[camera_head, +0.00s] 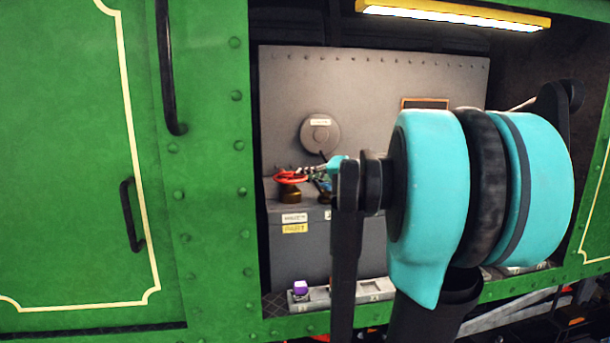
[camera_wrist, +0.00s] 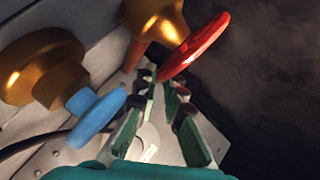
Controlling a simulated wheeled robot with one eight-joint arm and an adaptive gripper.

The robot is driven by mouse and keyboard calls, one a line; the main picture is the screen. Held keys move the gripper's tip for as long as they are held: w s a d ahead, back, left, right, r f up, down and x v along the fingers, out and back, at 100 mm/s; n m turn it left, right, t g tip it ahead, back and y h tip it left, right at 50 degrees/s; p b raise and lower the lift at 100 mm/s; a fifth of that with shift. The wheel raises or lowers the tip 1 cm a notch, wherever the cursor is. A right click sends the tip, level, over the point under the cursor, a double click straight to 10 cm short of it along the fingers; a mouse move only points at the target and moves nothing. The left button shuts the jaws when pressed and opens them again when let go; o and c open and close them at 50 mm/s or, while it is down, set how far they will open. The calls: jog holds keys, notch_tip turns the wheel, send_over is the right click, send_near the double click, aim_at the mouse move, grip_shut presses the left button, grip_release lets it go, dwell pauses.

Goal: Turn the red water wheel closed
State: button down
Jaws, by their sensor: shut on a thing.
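The red water wheel (camera_head: 287,177) sits on a brass valve on the grey box inside the opening. In the wrist view the red wheel (camera_wrist: 197,46) is at the top, tilted and edge-on, on its brass body (camera_wrist: 154,20). My gripper (camera_head: 312,173) reaches it from the right in the head view. In the wrist view my gripper (camera_wrist: 153,76) has its fingertips at the near lower edge of the red wheel, shut on its rim. The exact contact is partly hidden by the fingers. A blue wheel (camera_wrist: 95,110) on another brass valve is to the left, apart from the fingers.
The green side wall (camera_head: 212,180) frames the opening on the left. A round grey cover (camera_head: 320,133) is on the panel behind. A purple-topped item (camera_head: 300,288) stands on the low ledge. A yellow lamp (camera_head: 455,14) hangs above. My arm hides much of the right side.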

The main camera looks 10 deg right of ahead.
jog(key=shift+s+a+m+t+h, duration=0.1)
jog(key=shift+s+m+t+h, duration=0.4)
jog(key=shift+m+h, duration=0.45)
jog(key=shift+s+d+m+t+h, duration=0.1)
jog(key=shift+s+m+t+h, duration=0.2)
jog(key=shift+m+t+h, duration=0.6)
jog(key=shift+s+a+m+t+h, duration=0.15)
jog(key=shift+s+m+h, duration=0.4)
jog(key=shift+h, duration=0.7)
jog(key=shift+w, duration=0.15)
jog(key=c, duration=1.9)
grip_release()
jog(key=v, duration=1.2)
jog(key=shift+f, duration=0.1)
